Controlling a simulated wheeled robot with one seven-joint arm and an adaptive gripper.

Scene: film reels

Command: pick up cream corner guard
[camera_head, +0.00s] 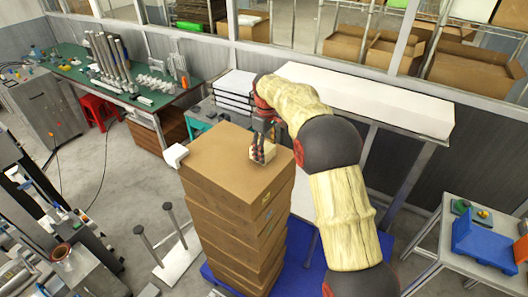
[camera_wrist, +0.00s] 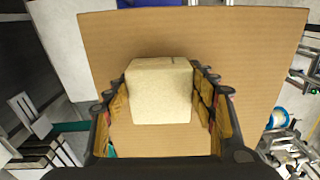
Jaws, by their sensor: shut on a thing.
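A cream block, the cream corner guard (camera_wrist: 160,92), sits between the fingers of my gripper (camera_wrist: 158,84) in the wrist view. The fingers are shut on its two sides. In the head view my gripper (camera_head: 260,153) points down over the top of a stack of cardboard boxes (camera_head: 222,168). The guard is mostly hidden by the fingers there. Brown cardboard lies below it in the wrist view; I cannot tell whether the guard touches it.
A white block (camera_head: 174,155) is at the left corner of the stack. The stack stands on a blue pallet (camera_head: 300,250). A long white box (camera_head: 370,95) lies on a bench behind my arm. A green-topped workbench (camera_head: 110,75) stands at the back left.

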